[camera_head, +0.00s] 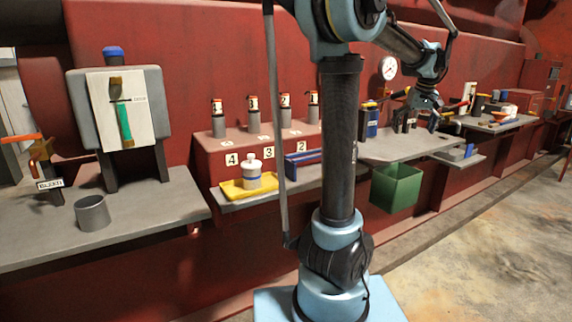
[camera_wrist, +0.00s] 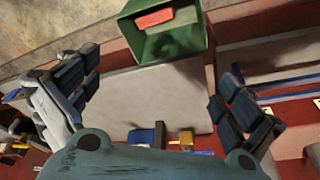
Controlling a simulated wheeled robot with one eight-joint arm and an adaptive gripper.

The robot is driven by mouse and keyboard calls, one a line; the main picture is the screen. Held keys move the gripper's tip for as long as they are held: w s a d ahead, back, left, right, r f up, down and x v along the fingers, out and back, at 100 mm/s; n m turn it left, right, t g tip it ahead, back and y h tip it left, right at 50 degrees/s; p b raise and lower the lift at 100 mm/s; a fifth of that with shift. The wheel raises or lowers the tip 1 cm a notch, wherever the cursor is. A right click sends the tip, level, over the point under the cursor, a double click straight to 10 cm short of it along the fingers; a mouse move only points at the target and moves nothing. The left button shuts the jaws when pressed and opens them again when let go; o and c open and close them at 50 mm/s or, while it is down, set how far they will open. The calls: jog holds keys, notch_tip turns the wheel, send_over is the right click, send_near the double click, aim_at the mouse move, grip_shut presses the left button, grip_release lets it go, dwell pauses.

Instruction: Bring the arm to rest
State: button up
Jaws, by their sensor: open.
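My arm stands raised in the head view, bent over at the top and reaching to the right. My gripper (camera_head: 421,120) hangs above the grey shelf (camera_head: 400,146), to the right of the column. In the wrist view, my gripper (camera_wrist: 158,72) has its two blue padded fingers spread wide apart. Nothing is between them but the view of the bare grey shelf (camera_wrist: 150,95) below. The gripper is open and holds nothing.
A green bin (camera_head: 396,188) hangs at the shelf's front; in the wrist view a red block (camera_wrist: 154,17) lies in it. A blue item (camera_head: 372,128) stands at the shelf's back. A yellow tray (camera_head: 232,190) holds a white bottle (camera_head: 252,174). Floor at right is clear.

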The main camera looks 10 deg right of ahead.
jog(key=s+a+f, duration=0.2)
jog(key=a, duration=0.6)
jog(key=s+a+f+n, duration=0.1)
jog(key=a+f, duration=0.2)
jog(key=a, duration=0.5)
jog(key=s+a+f, duration=0.2)
jog(key=a, duration=0.6)
jog(key=s+a+f+n, duration=0.1)
jog(key=s+a+f, duration=1.3)
jog(key=a+f, duration=0.1)
jog(key=shift+s+a+f+g, duration=0.2)
jog(key=shift+s+f+g, duration=0.2)
jog(key=shift+f, duration=0.25)
jog(key=shift+w+f, duration=0.2)
jog(key=shift+w, duration=0.25)
